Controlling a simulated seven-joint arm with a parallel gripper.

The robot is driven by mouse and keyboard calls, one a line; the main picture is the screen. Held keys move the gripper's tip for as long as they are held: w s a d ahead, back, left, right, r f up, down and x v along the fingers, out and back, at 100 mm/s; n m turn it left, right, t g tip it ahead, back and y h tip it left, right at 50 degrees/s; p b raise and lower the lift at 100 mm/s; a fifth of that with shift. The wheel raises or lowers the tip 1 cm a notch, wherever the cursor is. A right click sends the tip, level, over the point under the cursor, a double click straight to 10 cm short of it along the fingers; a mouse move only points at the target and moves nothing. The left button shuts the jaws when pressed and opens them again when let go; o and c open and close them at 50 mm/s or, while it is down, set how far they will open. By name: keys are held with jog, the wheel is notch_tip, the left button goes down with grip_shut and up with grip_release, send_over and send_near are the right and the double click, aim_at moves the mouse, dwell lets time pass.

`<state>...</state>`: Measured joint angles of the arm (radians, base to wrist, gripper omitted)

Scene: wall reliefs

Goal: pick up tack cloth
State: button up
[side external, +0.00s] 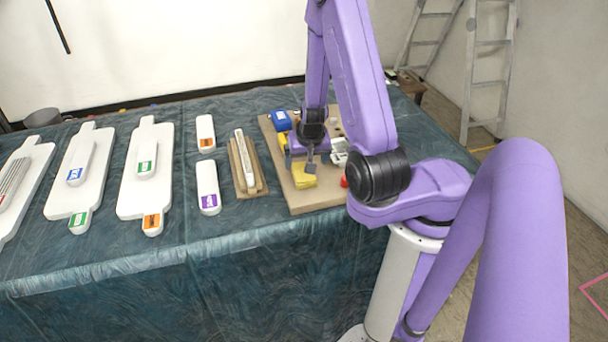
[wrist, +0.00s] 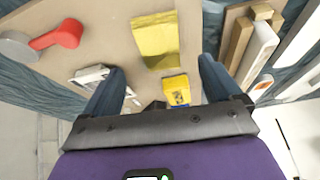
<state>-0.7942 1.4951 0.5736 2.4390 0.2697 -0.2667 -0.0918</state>
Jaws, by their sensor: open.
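The tack cloth, a folded yellow cloth (side external: 304,178), lies flat on the tan board near its front. In the wrist view the yellow cloth (wrist: 155,38) is ahead of and between my fingers. My gripper (side external: 299,161) is low over the board, just behind the cloth in the side view. In the wrist view my gripper (wrist: 162,68) has its two dark fingers spread wide, with nothing held between them. I cannot tell the exact height of the fingertips above the cloth.
On the tan board (side external: 322,200) are a blue item (side external: 281,120), a yellow-and-blue item (wrist: 177,90), a red-and-grey tool (wrist: 57,36) and a white item (wrist: 90,77). Wood strips with a white bar (side external: 245,160) lie left of the board. White boards (side external: 145,185) lie farther left.

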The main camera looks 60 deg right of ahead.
aim_at(302, 180)
jog(key=shift+x, duration=3.1)
jog(key=c, duration=1.1)
